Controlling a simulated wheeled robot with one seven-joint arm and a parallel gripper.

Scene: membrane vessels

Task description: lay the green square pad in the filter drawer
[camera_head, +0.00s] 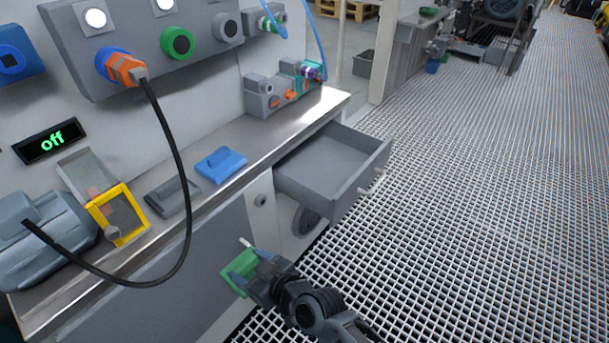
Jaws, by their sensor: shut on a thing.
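My gripper (258,274) is at the lower middle, in front of the cabinet below the counter. It is shut on the green square pad (231,280), which is tilted and partly hidden by the gripper. The filter drawer (345,190) is a grey drawer pulled out from under the counter, up and to the right of my gripper. Its inside looks empty, and the pad is apart from it.
A steel counter (268,136) holds a blue block (221,165), a dark grey block (171,198) and a yellow frame (137,205). A black cable (187,205) hangs in a loop over the counter edge. Grating floor (470,200) lies clear to the right.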

